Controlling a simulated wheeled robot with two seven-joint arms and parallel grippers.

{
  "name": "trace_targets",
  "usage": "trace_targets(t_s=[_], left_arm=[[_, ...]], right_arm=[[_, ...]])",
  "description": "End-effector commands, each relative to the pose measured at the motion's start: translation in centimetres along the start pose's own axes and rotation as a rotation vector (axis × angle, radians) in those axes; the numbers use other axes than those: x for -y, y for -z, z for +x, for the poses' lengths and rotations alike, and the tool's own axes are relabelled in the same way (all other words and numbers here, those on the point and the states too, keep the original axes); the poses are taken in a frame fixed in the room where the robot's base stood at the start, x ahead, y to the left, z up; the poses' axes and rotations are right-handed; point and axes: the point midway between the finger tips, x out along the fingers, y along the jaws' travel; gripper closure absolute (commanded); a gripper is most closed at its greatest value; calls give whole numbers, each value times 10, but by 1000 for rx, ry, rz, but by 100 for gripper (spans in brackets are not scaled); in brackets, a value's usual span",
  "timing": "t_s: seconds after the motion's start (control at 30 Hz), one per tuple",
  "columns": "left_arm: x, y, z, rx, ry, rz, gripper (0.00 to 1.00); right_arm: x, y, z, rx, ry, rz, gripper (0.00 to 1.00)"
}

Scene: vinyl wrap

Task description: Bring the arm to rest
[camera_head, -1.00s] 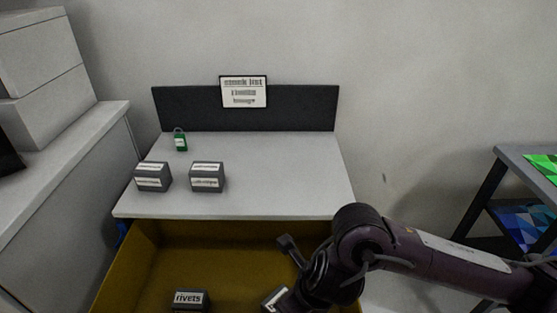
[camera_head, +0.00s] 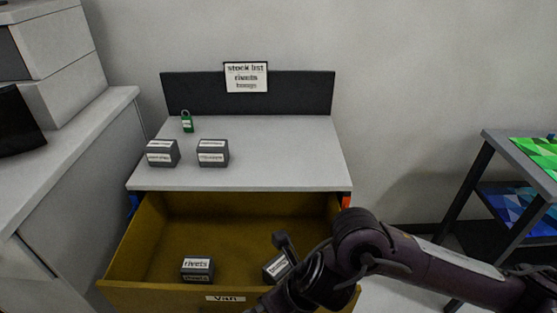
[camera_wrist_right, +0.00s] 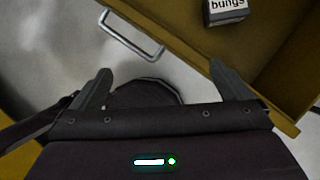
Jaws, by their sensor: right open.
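My right arm (camera_head: 420,262) comes in from the lower right of the head view and reaches across the front right of an open drawer. My right gripper (camera_wrist_right: 160,85) shows in the right wrist view with its two fingers wide apart and nothing between them. Its fingers are over the drawer's front edge, near the metal handle (camera_wrist_right: 132,38). In the head view the gripper's tips are cut off or hidden behind the wrist. My left gripper is in no view.
The yellow drawer (camera_head: 165,235), labelled Van, holds a rivets box (camera_head: 197,268) and a bungs box (camera_head: 277,268), partly hidden by my arm. A dark table (camera_head: 495,150) stands right.

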Motion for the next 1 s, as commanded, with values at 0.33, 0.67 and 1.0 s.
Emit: trace_targets(t_s=[0.33, 0.67, 1.0], left_arm=[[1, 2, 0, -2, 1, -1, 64], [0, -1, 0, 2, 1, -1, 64], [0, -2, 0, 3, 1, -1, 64]], right_arm=[[-53, -34, -6, 173, -154, 367, 1], [-42, -81, -43, 390, -355, 1389, 1], [78, 18, -47, 483, -191, 2698, 1]])
